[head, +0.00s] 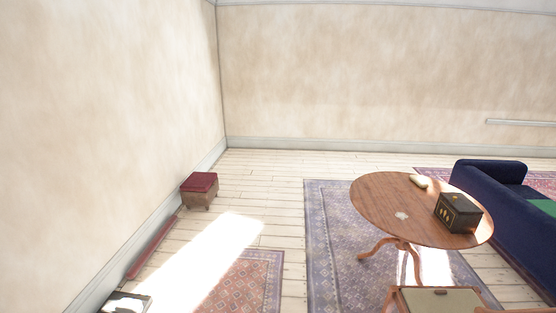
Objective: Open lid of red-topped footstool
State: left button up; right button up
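The footstool (199,190) stands on the floor against the left wall, left of the middle in the head view. It has a dark red top and a brownish body on short feet. The red lid (200,182) lies flat and looks closed. Neither of my grippers shows in the head view, and the footstool is well away across the room.
A round wooden table (375,200) with a dark box (458,213) stands at the right, beside a blue sofa (485,175). Rugs (330,240) lie on the floor. A long red object (152,248) lies along the left wall. Sunlit boards (215,250) before the footstool are clear.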

aim_at(198, 182)
jog(key=i+u, duration=0.1)
jog(key=i, duration=0.45)
jog(key=i+u, duration=0.1)
jog(key=i, duration=1.05)
jog(key=i+l+u, duration=0.15)
jog(key=i, duration=0.4)
jog(key=i+l+u, duration=0.1)
jog(key=i, duration=0.45)
jog(key=i+l+u, duration=0.1)
jog(key=i, duration=0.45)
